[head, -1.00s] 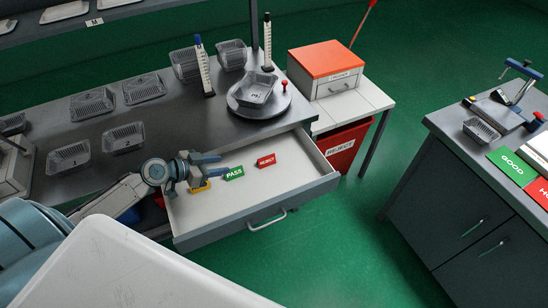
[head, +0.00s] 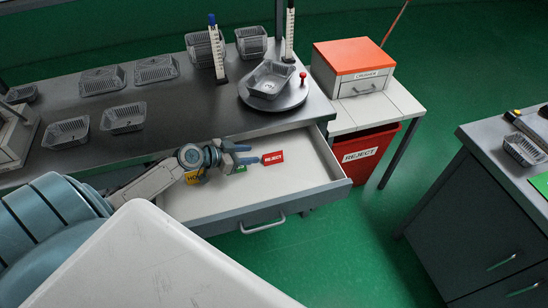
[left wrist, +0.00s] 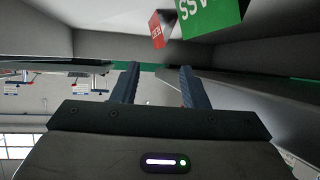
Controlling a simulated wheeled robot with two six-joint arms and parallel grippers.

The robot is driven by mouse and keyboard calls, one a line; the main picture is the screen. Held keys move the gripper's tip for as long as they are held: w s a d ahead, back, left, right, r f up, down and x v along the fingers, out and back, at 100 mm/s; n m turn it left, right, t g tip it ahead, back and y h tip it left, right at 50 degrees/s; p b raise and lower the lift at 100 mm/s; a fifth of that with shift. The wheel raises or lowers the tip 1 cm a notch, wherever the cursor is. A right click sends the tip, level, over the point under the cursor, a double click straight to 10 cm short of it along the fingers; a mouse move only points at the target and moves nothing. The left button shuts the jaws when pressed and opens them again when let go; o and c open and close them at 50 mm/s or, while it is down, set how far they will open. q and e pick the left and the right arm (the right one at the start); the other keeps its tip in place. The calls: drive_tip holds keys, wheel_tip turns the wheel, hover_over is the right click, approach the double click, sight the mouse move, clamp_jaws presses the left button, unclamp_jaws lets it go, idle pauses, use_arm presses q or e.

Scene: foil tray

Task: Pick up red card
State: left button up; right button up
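The red card (head: 273,158), marked REJECT, stands in the open drawer (head: 315,178). It also shows at the top of the left wrist view (left wrist: 161,29). My left gripper (head: 252,154) is open and empty, with its fingertips just left of the red card and apart from it. In the left wrist view both fingers (left wrist: 158,70) stand apart with nothing between them. The green PASS card (head: 240,169) is mostly hidden by the gripper in the head view and shows large in the left wrist view (left wrist: 210,15). My right gripper is not in view.
A yellow card (head: 194,177) stands in the drawer beside my left wrist. The drawer walls surround the cards, with bare floor to the right. The bench (head: 180,110) above holds clear trays and a round turntable (head: 273,105). A red bin (head: 365,160) stands at the right.

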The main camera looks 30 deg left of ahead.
sight(272, 153)
use_arm(q)
drive_tip(key=x, duration=0.3)
drive_tip(key=shift+w+d+f+p, duration=0.1)
drive_tip(key=shift+w+p, duration=0.05)
drive_tip(key=shift+p, duration=0.15)
drive_tip(key=shift+w+d+p, duration=0.25)
drive_tip(key=shift+w+p, duration=0.1)
drive_tip(key=shift+p, duration=0.05)
drive_tip(key=p+x, duration=0.1)
drive_tip(key=x, duration=0.2)
drive_tip(key=shift+w+d+f, duration=0.1)
drive_tip(key=shift+w+f, duration=0.05)
drive_tip(key=shift+w+d+f+p, duration=0.2)
drive_tip(key=shift+w+f+p, duration=0.1)
drive_tip(key=shift+w, duration=0.05)
clamp_jaws()
